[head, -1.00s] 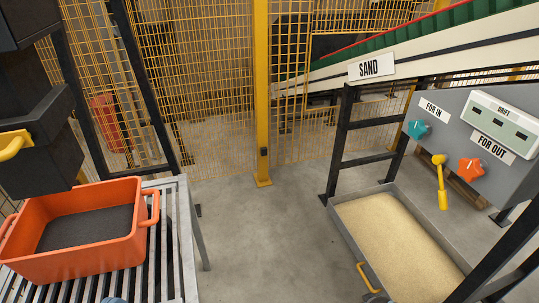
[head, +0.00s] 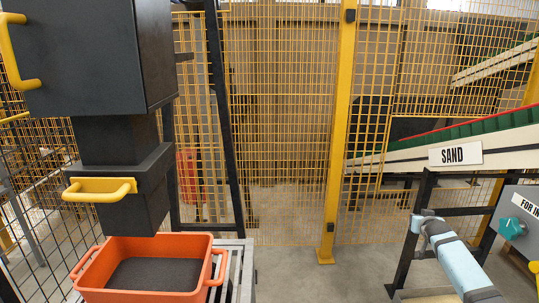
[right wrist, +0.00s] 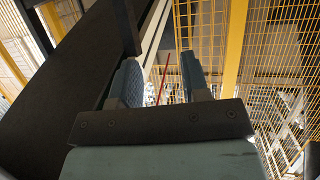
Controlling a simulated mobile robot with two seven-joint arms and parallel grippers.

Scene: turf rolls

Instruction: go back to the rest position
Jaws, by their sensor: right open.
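My right gripper (right wrist: 159,68) shows in the right wrist view with its two blue-grey fingers apart. Nothing is seen between them except the background of yellow mesh and beams. In the head view a pale blue and dark link of my right arm reaches up from the lower right edge. I cannot make out the right gripper's fingers there. My left gripper is in neither current view.
An orange tub (head: 206,268) of dark material stands on a slatted table (head: 240,262) under a dark hopper (head: 98,55) with yellow handles. Bare floor (head: 300,275) lies between.

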